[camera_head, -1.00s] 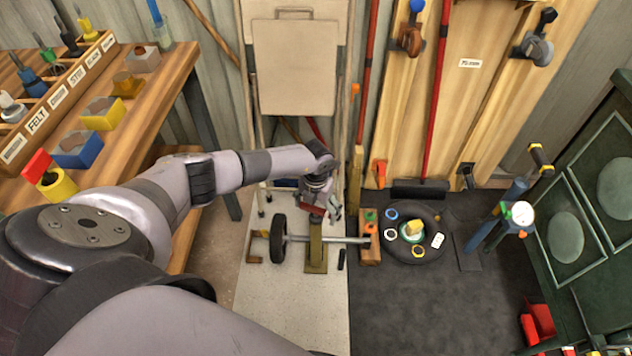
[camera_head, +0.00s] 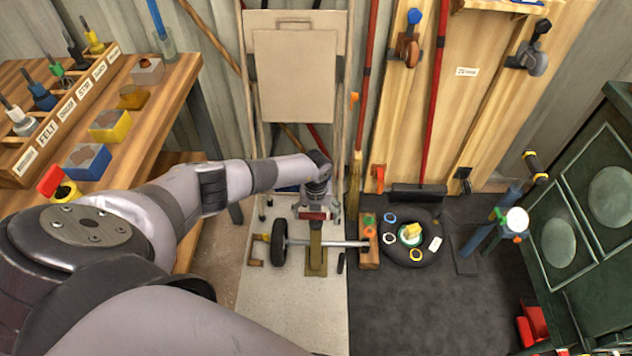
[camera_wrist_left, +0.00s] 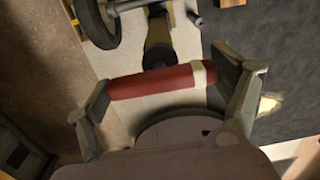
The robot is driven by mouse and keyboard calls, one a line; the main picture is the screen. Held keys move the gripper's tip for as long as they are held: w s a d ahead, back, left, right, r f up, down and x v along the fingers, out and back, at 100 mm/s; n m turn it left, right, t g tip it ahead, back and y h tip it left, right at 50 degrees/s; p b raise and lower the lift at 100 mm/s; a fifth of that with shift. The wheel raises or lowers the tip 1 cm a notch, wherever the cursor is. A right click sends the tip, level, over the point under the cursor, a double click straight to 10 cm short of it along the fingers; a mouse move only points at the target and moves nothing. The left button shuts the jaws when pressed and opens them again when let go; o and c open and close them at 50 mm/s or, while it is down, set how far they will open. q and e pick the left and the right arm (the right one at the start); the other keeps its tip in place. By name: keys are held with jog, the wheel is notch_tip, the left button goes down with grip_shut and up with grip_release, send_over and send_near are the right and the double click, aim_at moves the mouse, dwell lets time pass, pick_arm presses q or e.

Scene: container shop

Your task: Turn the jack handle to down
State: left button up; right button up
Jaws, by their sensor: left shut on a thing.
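The jack (camera_head: 316,258) stands on the pale floor strip, an olive-coloured post on a flat foot. Its red handle (camera_head: 312,215) shows as a small red bar at the top of the jack in the head view. In the wrist view the handle (camera_wrist_left: 160,82) is a red bar with a pale band near its right end. It lies crosswise between the fingers of my left gripper (camera_head: 314,208), which is shut on it from both ends. The gripper hides part of the jack's far side. My right gripper is not in view.
An axle with a black wheel (camera_head: 279,243) runs beside the jack to a wooden block (camera_head: 369,247). A black tire (camera_head: 411,237) with coloured rings lies on the dark mat to the right. A wooden workbench (camera_head: 150,125) stands left, and a broom (camera_head: 354,190) stands behind.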

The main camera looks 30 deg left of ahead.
aim_at(316, 214)
pick_arm(q)
jog(key=o, duration=1)
jog(key=shift+r, duration=0.15)
notch_tip(316, 214, up, 12)
jog(key=shift+f, duration=0.1)
dwell(0.4)
